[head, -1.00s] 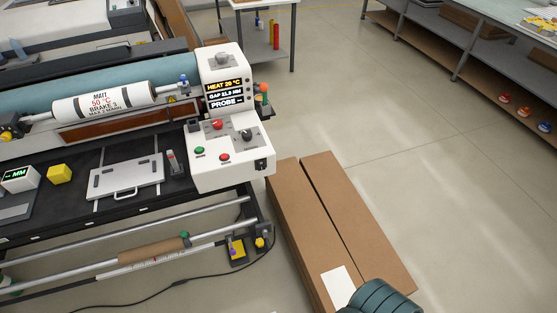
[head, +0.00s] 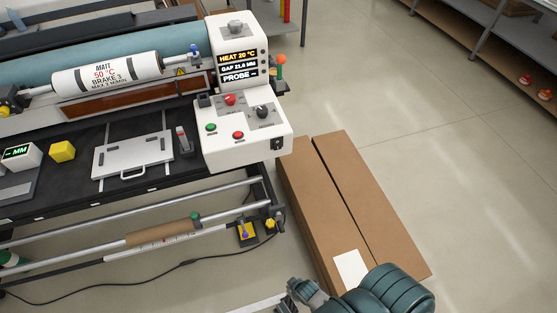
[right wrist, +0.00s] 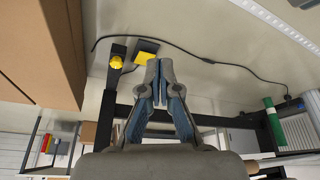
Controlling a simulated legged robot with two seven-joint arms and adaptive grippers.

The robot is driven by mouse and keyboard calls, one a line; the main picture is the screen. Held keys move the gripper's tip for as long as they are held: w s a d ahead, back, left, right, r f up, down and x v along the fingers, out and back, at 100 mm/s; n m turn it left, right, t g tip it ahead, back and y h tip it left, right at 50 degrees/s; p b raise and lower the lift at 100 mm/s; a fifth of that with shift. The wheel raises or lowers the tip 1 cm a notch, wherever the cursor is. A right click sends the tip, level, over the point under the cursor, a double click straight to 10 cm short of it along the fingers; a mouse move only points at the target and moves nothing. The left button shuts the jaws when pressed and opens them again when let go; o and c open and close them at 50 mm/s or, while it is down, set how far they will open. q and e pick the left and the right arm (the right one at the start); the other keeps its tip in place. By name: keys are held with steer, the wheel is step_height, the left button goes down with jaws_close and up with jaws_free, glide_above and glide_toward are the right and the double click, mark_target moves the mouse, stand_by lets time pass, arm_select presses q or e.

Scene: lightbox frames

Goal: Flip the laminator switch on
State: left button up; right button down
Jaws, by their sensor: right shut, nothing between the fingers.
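The laminator's white control panel (head: 240,152) stands at the right end of the machine in the head view. It has a display reading HEAT 20 °C (head: 237,58), a green button (head: 211,127), red buttons and a black knob (head: 262,111). A small dark switch (head: 277,143) sits on the panel's front right edge; its position is too small to read. My right gripper (head: 288,297) is low at the bottom of the head view, well below and apart from the panel. In the right wrist view its fingers (right wrist: 159,82) are shut and empty. My left gripper is out of view.
Long cardboard boxes (head: 375,205) lie on the floor right of the laminator. A roller bar with a brown core (head: 160,233) runs below the panel. A yellow-and-black foot block (head: 246,231) and a cable are near it. Open floor lies right of the boxes.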

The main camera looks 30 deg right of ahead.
steer(key=w+r+t+b, duration=0.6)
steer(key=w+r, duration=0.6)
steer(key=r, duration=0.4)
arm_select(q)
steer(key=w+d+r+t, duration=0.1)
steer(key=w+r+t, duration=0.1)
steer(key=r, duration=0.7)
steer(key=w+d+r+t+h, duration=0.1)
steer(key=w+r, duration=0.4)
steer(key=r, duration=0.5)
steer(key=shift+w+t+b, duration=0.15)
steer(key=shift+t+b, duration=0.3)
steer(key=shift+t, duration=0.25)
arm_select(e)
steer(key=w+d+r+m+t+h, duration=0.2)
steer(key=w+d+r+t+h, duration=0.1)
steer(key=w+d+r+t, duration=0.2)
steer(key=w+d+r+m+t+h, duration=0.3)
steer(key=w+d+r+t, duration=0.3)
steer(key=r, duration=0.5)
steer(key=d+t, duration=0.2)
steer(key=t, duration=0.1)
steer(key=shift+t+h, duration=0.4)
